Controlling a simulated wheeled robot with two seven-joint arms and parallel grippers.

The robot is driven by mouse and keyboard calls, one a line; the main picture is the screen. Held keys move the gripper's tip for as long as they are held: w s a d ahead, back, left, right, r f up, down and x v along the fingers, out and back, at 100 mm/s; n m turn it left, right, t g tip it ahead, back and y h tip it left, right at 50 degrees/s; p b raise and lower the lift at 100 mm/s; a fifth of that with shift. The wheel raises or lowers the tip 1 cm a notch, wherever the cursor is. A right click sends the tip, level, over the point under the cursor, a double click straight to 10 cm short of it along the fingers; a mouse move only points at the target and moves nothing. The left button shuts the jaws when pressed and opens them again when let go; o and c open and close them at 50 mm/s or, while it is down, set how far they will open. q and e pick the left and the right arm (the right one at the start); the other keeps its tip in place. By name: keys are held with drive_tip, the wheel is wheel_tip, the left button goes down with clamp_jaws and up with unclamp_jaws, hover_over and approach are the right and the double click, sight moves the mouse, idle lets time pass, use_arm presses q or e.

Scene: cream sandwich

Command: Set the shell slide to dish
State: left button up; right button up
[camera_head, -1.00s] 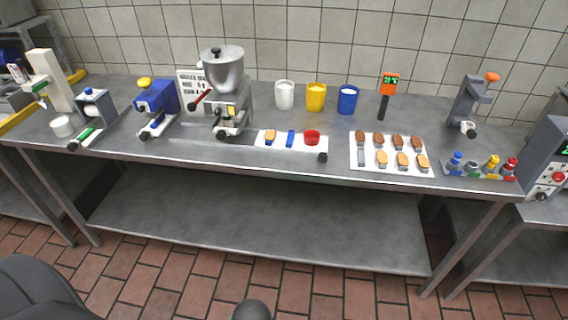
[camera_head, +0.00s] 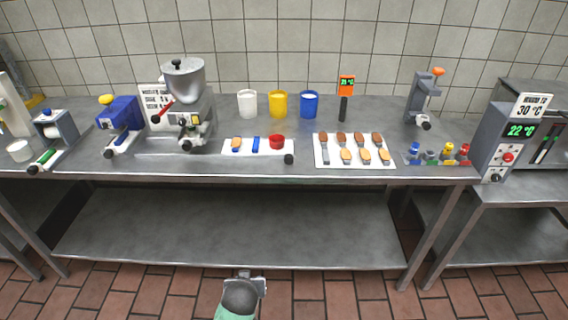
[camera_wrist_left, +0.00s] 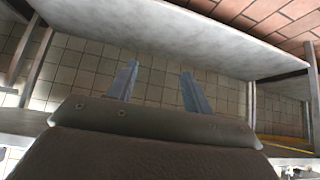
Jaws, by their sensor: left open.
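A white strip (camera_head: 232,150) lies near the front edge of the bench in the head view. It bears a small orange-brown piece (camera_head: 236,143), a blue piece (camera_head: 256,144) and a red round dish (camera_head: 277,141). A black knob (camera_head: 289,159) sits at its front right corner. I cannot tell for sure which part is the shell slide. My left gripper (camera_wrist_left: 160,68) shows in the left wrist view, open and empty, its two fingers apart, with a shelf and tiled wall behind. My right gripper is not in view.
A hopper machine (camera_head: 184,82), a blue machine (camera_head: 119,113) and a grey device (camera_head: 55,127) stand to the left. White (camera_head: 247,104), yellow (camera_head: 278,104) and blue (camera_head: 309,104) cups stand behind. A white tray (camera_head: 321,156) of several brown-topped pieces and coloured knobs (camera_head: 448,150) are to the right.

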use_arm(q)
drive_tip(key=w+d+r+n+t+b, duration=0.1)
drive_tip(key=w+d+r+t, duration=0.1)
drive_tip(key=w+r, duration=0.3)
drive_tip(key=w+d+r+t, duration=0.2)
drive_tip(key=w+r, duration=0.1)
drive_tip(key=w, duration=0.5)
drive_tip(key=t+b, duration=0.2)
drive_tip(key=t, duration=0.4)
approach(289, 161)
drive_tip(key=w, duration=0.3)
drive_tip(key=shift+a+r+h, duration=0.15)
drive_tip(key=shift+h, duration=0.15)
drive_tip(key=w+p, duration=0.1)
drive_tip(key=w, duration=0.5)
drive_tip(key=shift+w+p, duration=0.1)
drive_tip(key=shift+p, duration=0.2)
drive_tip(key=shift+w, duration=0.75)
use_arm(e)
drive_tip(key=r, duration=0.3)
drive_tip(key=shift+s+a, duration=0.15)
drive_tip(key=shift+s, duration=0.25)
use_arm(q)
clamp_jaws()
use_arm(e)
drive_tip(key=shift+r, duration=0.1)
